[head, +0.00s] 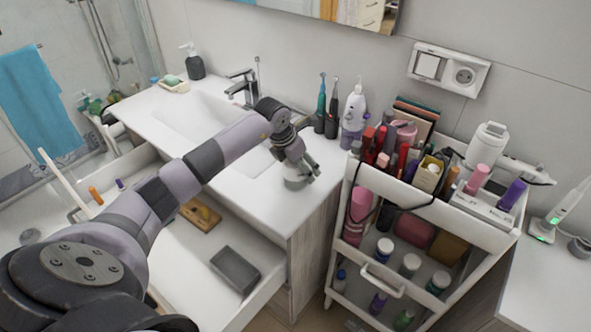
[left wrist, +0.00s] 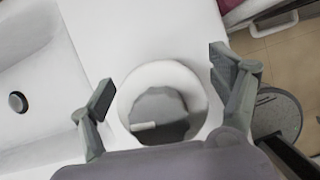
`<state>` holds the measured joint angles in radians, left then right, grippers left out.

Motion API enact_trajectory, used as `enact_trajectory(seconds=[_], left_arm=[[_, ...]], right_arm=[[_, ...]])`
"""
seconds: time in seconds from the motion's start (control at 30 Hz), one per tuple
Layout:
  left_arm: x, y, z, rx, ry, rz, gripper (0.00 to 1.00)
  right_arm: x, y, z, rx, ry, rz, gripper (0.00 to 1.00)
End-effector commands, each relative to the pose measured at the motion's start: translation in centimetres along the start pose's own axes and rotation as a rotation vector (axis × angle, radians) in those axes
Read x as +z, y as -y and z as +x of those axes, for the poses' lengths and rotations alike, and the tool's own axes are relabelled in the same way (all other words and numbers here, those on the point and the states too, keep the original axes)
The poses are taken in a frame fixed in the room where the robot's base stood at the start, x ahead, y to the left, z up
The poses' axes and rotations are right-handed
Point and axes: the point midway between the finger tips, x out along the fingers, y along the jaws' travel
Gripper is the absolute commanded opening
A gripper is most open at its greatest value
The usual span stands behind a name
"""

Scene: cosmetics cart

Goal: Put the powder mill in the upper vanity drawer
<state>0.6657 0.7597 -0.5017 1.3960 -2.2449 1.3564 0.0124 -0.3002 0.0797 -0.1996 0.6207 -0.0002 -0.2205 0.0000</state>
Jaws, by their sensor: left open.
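A round white-and-grey object (head: 296,182), which I take to be the powder mill, stands on the white vanity counter near its right end. In the left wrist view the powder mill (left wrist: 165,78) shows from above as a pale ring around a dark grey middle. My left gripper (head: 302,170) is open above it, with one finger to either side in the left wrist view (left wrist: 162,88). I cannot tell whether the fingers touch it. The upper vanity drawer (head: 275,282) is pulled open below the counter. My right gripper is not in view.
The drawer holds a dark grey box (head: 235,269) and a wooden item (head: 201,215), with bare floor around them. Toothbrushes (head: 327,105) and a white bottle (head: 354,108) stand behind the gripper. A crowded cosmetics cart (head: 478,236) stands to the right. The sink (head: 190,118) lies left.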

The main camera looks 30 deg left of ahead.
Motion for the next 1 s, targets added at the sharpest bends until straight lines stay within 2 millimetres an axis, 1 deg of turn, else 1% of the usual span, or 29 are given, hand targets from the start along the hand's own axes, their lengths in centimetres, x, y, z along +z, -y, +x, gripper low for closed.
enact_trajectory(seconds=[0.1,0.17,1.0], left_arm=[[-0.02,0.00,0.01,0.000,0.000,0.000,0.83],[-0.02,0.01,0.00,0.000,0.000,0.000,0.79],[0.00,-0.02,-0.05,0.001,0.000,0.000,0.23]], right_arm=[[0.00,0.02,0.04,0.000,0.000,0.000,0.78],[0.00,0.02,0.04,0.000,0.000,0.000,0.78],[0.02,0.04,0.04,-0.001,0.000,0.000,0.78]])
